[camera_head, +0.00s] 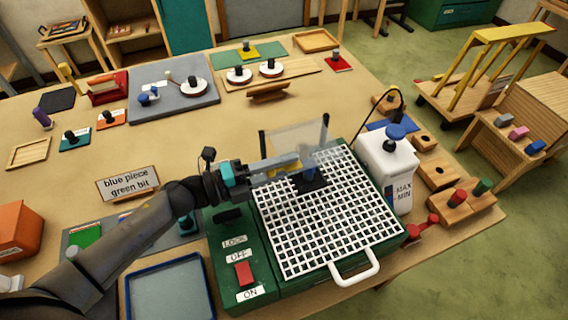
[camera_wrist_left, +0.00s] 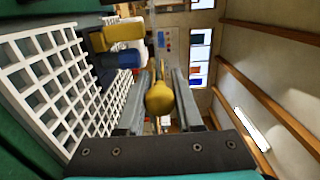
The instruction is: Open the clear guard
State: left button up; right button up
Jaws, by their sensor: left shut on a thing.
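The clear guard (camera_head: 298,136) is a see-through panel with dark side posts, standing raised over the far part of the white grid (camera_head: 330,222) on the green machine (camera_head: 222,225). My left gripper (camera_head: 305,163) reaches in from the left, just above the grid and in front of the panel. Its fingers are shut on a yellow knob (camera_wrist_left: 160,98), which sits between them in the left wrist view. The knob seems to belong to the guard, but the join is hidden. A blue-topped piece on a dark base (camera_head: 311,184) is beneath the fingers. My right gripper is out of view.
A white bottle (camera_head: 388,166) with a blue cap stands close to the right of the machine. A red switch (camera_head: 244,273) is on its front-left panel. A blue-rimmed tray (camera_head: 170,290) lies to the left. The table middle is mostly clear.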

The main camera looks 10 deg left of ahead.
pick_arm(q)
grip_shut()
dwell(0.9)
